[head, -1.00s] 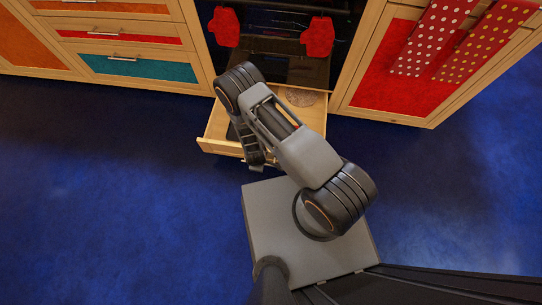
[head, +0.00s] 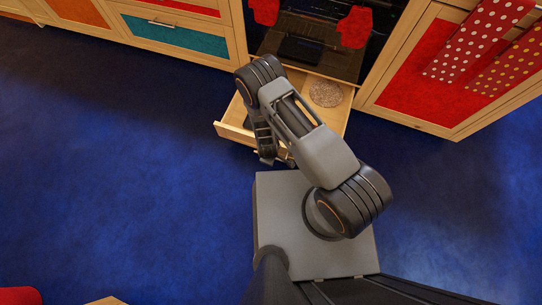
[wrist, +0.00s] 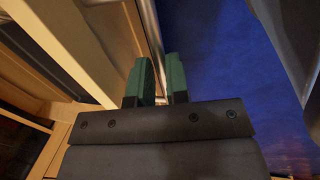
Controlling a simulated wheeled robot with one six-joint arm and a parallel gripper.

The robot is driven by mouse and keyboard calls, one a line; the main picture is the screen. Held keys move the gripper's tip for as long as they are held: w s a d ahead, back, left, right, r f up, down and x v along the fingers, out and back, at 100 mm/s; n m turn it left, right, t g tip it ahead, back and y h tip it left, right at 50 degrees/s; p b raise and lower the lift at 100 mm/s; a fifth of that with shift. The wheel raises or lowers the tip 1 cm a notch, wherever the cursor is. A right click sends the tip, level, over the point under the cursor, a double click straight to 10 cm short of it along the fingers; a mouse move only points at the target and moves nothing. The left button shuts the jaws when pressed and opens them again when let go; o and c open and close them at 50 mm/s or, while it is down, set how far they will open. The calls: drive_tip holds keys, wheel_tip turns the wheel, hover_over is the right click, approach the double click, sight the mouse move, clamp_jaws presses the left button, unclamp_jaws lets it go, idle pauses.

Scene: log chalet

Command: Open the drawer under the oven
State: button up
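The wooden drawer (head: 232,133) under the oven (head: 312,40) stands well out from the cabinet, its inside showing from above. A round, speckled item (head: 326,93) lies in it toward the back right. My gripper (head: 268,158) is low at the drawer's front, and my arm hides part of the drawer. In the wrist view, the two green fingertips (wrist: 160,78) are close together on either side of the metal handle bar (wrist: 152,30). They appear shut on the bar; the exact contact is hard to see.
Red mitts (head: 354,27) hang on the oven front. Wooden cabinets with a teal drawer (head: 175,36) stand left, and a red-panelled cabinet (head: 425,75) with dotted towels (head: 478,40) stands right. The blue floor (head: 120,170) is clear around my base. A red object (head: 20,295) shows at the bottom left.

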drive_tip(key=o, duration=0.4)
wheel_tip(320, 180, up, 14)
drive_tip(key=s+a+p, duration=0.1)
drive_tip(key=s+p, duration=0.1)
drive_tip(key=p, duration=0.3)
drive_tip(key=shift+s+f+p, duration=0.2)
drive_tip(key=shift+s+p, duration=0.05)
drive_tip(key=shift+p, duration=0.1)
drive_tip(key=w+d+r+m+y+p, duration=0.1)
drive_tip(key=w+r+m+p, duration=0.3)
drive_tip(key=r, duration=0.9)
drive_tip(key=w+d+r+y+p, duration=0.1)
drive_tip(key=r+p, duration=0.4)
drive_tip(key=r, duration=0.8)
drive_tip(key=w+d+r+m+y+p, duration=0.1)
drive_tip(key=w+r+m+p, duration=0.3)
drive_tip(key=r, duration=0.9)
drive_tip(key=s+d+r+m+p, duration=0.1)
drive_tip(key=s+d+r+p, duration=0.2)
drive_tip(key=r, duration=0.6)
drive_tip(key=s+d+r+m+t+h+p, duration=0.1)
drive_tip(key=s+d+r+p, duration=0.3)
drive_tip(key=r, duration=0.6)
drive_tip(key=s+d+r+m+h+p, duration=0.1)
drive_tip(key=s+d+r+m+p, duration=0.2)
drive_tip(key=r, duration=0.7)
drive_tip(key=shift+s+d+t+p, duration=0.2)
drive_tip(key=shift+d+t+p, duration=0.1)
drive_tip(key=shift+d+p, duration=0.8)
